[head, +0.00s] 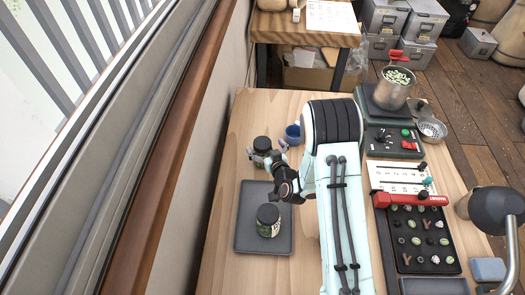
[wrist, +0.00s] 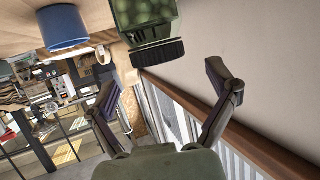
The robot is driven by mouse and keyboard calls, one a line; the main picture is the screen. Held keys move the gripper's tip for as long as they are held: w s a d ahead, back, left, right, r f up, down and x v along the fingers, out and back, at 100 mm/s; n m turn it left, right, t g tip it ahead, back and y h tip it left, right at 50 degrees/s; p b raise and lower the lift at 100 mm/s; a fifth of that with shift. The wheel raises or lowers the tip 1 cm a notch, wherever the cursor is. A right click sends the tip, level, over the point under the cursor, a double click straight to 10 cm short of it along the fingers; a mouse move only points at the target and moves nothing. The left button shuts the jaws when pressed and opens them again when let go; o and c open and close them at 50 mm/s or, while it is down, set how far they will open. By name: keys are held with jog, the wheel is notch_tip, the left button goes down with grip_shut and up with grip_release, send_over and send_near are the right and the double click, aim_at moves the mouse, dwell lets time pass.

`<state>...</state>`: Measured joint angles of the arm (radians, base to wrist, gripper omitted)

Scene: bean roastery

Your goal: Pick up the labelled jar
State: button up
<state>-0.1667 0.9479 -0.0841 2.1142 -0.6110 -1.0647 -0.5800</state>
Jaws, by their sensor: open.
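Two dark-lidded jars show in the head view. One jar (head: 268,222) stands upright on the grey tray, with green and pale patches on its side; I cannot read a label. The other jar (head: 262,144) stands on the wooden table beyond the tray, partly hidden by my gripper (head: 267,154). In the wrist view, a jar with green contents (wrist: 145,15) and a black ribbed lid appears upside down at the top edge, partly cut off. My open gripper (wrist: 162,86) is empty, its fingers spread apart below the lid in that picture, not closed on the jar.
A blue cup (head: 293,134) stands close to the right of the far jar; it also shows in the wrist view (wrist: 62,27). The grey tray (head: 245,243) lies nearer. A black bean tray (head: 405,262), red-edged card and scale with a metal pot (head: 392,92) fill the right side.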

notch_tip(320, 180, down, 2)
jog(key=shift+x, duration=1.45)
jog(key=shift+r, duration=0.2)
jog(key=c, duration=1.3)
jog(key=shift+c, duration=0.2)
jog(key=shift+r, duration=0.1)
